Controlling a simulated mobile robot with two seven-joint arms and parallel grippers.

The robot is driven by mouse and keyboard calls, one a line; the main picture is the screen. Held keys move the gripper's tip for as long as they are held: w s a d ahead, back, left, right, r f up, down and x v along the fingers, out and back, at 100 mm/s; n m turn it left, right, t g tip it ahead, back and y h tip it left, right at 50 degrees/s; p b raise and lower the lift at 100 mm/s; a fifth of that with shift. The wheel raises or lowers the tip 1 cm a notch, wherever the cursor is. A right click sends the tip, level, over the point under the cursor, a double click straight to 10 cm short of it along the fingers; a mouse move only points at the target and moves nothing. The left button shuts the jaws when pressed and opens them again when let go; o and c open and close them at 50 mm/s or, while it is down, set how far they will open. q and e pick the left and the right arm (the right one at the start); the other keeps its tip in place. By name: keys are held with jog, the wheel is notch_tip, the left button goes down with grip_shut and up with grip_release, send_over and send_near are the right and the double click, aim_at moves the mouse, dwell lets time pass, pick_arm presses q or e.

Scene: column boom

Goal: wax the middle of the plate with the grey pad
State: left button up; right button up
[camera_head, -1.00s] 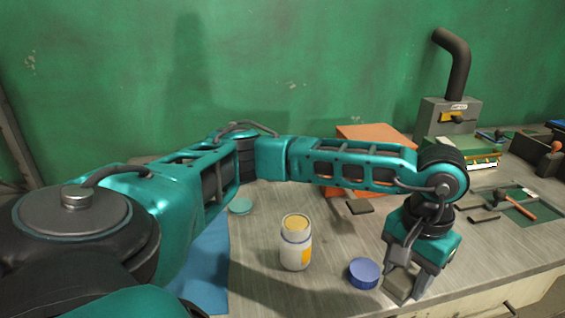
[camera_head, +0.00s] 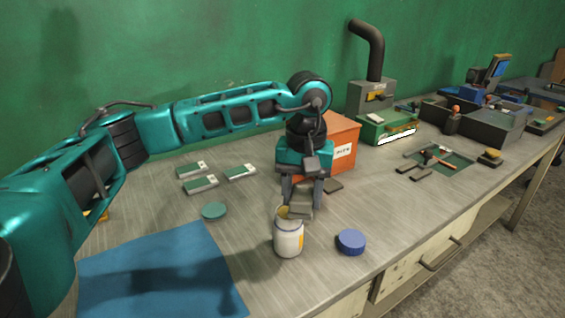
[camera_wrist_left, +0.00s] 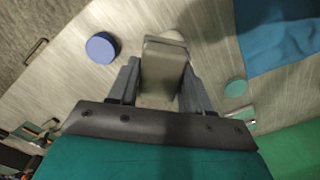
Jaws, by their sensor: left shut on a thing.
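My left gripper (camera_head: 301,196) points down and is shut on the grey pad (camera_head: 299,207). The pad also shows between the fingers in the left wrist view (camera_wrist_left: 162,72). Its lower end is at or just behind the mouth of an open white jar (camera_head: 289,240) with yellowish contents; I cannot tell if they touch. In the left wrist view the pad and gripper hide most of the jar. A flat blue sheet (camera_head: 155,270), possibly the plate, lies at the front left. My right gripper is not in view.
A blue lid (camera_head: 351,241) lies right of the jar, and a green disc (camera_head: 214,211) lies left. Several green-and-white blocks (camera_head: 200,184) lie behind it. An orange box (camera_head: 341,140) stands behind the gripper. Small tools (camera_head: 430,160) lie farther right.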

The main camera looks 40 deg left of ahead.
pick_arm(q)
jog(key=a+n, duration=0.1)
jog(key=w+a+r, duration=0.1)
jog(key=a+r+n, duration=0.1)
jog(key=a, duration=0.1)
jog(key=shift+w+r+n, duration=0.2)
jog(key=shift+r+n, duration=0.05)
jog(key=shift+n, duration=0.05)
notch_tip(320, 180, down, 5)
jog(key=b, duration=0.4)
jog(key=shift+r, duration=0.1)
jog(key=shift+s+f+b, duration=0.1)
jog(key=shift+f+b, duration=0.35)
jog(key=shift+f, duration=0.2)
dwell(1.3)
